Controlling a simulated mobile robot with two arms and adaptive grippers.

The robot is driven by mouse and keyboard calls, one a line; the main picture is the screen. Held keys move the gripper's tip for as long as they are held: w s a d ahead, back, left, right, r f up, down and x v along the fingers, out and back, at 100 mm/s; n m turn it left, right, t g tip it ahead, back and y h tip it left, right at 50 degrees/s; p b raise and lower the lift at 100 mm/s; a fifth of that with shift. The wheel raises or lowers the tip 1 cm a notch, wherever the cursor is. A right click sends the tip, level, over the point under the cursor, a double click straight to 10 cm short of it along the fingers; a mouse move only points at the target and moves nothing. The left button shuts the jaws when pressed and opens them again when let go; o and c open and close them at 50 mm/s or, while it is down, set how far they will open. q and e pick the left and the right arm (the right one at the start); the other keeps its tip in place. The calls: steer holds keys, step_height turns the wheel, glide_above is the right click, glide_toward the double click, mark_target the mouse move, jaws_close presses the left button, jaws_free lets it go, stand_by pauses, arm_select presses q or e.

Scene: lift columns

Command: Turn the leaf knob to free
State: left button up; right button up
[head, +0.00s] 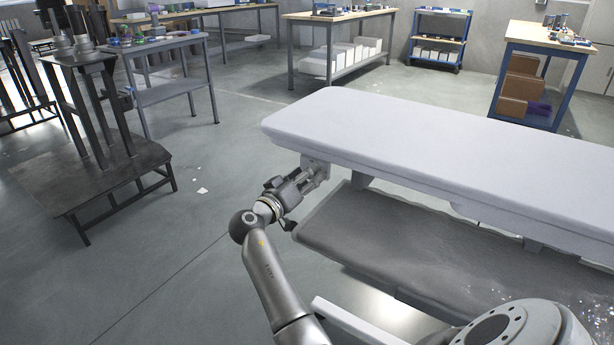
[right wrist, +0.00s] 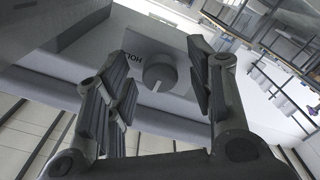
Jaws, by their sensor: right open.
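The leaf knob (right wrist: 160,70) is a round grey knob with a pale pointer mark, on a grey panel (right wrist: 95,55) in the right wrist view. Dark lettering, partly covered, stands on the panel beside it; I cannot read it fully. My right gripper (right wrist: 163,95) is open, its two fingers standing on either side of the knob with gaps between. In the head view my right gripper (head: 314,179) is just below the left end of the long pale leaf (head: 440,140); the knob cannot be made out there. My left gripper is not in view.
Below the leaf is a dark grey lower shelf (head: 390,250). A dark metal stand (head: 110,175) is on the left. Workbenches (head: 340,35) and a blue cart (head: 440,35) stand at the back. The floor left of the leaf is mostly clear.

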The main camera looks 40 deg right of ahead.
steer(key=v, duration=0.7)
steer(key=shift+a, duration=0.15)
stand_by(0.3)
